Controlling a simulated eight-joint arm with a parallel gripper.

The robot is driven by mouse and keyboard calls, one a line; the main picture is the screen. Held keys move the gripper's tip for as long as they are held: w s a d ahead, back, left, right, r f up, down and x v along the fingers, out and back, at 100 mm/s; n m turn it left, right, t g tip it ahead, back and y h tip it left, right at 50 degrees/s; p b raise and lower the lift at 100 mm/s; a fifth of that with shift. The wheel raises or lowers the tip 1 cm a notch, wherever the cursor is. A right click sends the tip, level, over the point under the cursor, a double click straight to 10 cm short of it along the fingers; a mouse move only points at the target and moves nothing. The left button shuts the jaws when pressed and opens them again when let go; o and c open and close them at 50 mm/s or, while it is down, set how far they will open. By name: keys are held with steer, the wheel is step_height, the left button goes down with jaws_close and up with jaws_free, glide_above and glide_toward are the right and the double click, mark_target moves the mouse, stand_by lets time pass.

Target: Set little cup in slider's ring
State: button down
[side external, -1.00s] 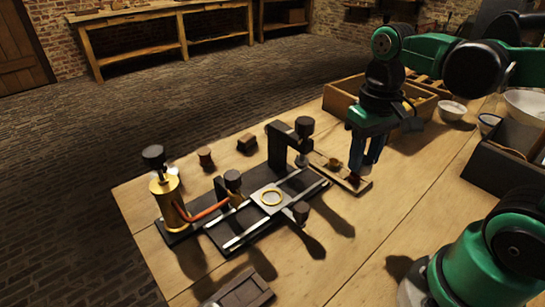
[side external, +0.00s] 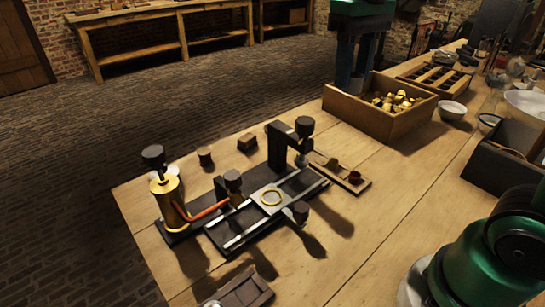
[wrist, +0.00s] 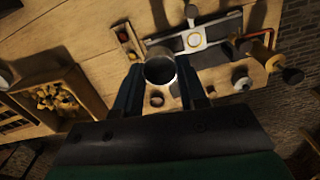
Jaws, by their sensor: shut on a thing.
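My gripper (side external: 356,84) is raised high near the back left corner of the crate. In the wrist view its fingers (wrist: 161,88) are shut on a small grey metallic cup (wrist: 160,70), whose round open mouth faces the camera. In the side view I cannot make this cup out between the fingers. The ring also shows in the wrist view (wrist: 194,40), apart from the held cup.
A narrow wooden tray (side external: 343,170) with two small round pieces lies beside the frame. Dark posts with knobs (side external: 304,127) and a brass cylinder (side external: 166,200) stand up around the slider. A wooden crate (side external: 365,121) holds several brass pieces.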

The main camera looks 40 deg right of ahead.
steer(key=w+a+f+n, duration=0.1)
steer(key=w+a+n, duration=0.2)
steer(key=w+a, duration=0.5)
glide_above(270, 197)
step_height(270, 197, down, 14)
steer(key=shift+f, duration=3.5)
steer(key=shift+f, duration=0.6)
steer(key=c, duration=0.8)
jaws_free()
steer(key=shift+r, duration=0.1)
steer(key=shift+r, duration=5.4)
steer(key=shift+s+d, duration=0.1)
